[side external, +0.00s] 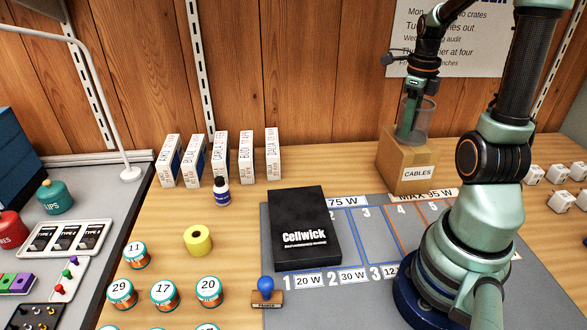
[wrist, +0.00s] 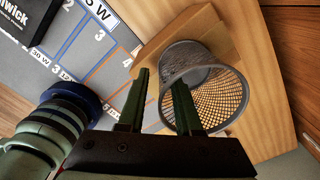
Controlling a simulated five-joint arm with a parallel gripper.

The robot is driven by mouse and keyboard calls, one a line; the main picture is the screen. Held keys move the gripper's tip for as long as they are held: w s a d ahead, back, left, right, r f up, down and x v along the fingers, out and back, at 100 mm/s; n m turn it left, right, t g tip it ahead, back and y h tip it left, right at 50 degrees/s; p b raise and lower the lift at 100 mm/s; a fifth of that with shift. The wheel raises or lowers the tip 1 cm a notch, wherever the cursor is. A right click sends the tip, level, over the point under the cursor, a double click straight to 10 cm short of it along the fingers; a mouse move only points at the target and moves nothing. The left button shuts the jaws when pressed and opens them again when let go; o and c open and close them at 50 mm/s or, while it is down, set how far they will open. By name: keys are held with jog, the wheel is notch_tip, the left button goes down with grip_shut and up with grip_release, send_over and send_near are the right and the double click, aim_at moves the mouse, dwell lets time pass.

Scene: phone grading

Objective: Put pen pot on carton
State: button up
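The pen pot, a grey mesh cup (side external: 427,118), appears to stand upright on top of the brown carton (side external: 390,165), which carries a "CABLES" label. In the wrist view the pot (wrist: 228,92) opens toward the camera, with the carton (wrist: 160,42) beyond its base. My gripper (side external: 405,136) points down at the pot. In the wrist view its fingers (wrist: 161,78) are apart, one inside the pot's mouth and the other outside its near wall. A gap shows between the outer finger and the wall. The exact contact of pot base and carton is partly hidden.
A black Cellwick box (side external: 303,225) lies on the grey numbered mat (side external: 350,285), left of my arm. Several white cartons (side external: 220,158) stand along the back. A blue-labelled bottle (side external: 221,192), yellow roll (side external: 198,240) and numbered tins (side external: 165,294) stand farther left. Small white blocks (side external: 558,173) are at right.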

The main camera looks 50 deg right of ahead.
notch_tip(320, 180, up, 10)
jog(key=shift+r, duration=0.25)
jog(key=w+a+f+m+t, duration=0.1)
jog(key=w+a+m+t, duration=0.1)
jog(key=a+m, duration=1.1)
jog(key=w+a+m+t, duration=0.3)
jog(key=a+m, duration=0.9)
jog(key=m, duration=1.1)
jog(key=shift+w+a+f+t, duration=0.3)
jog(key=shift+w+a+f, duration=0.1)
jog(key=shift+w, duration=0.85)
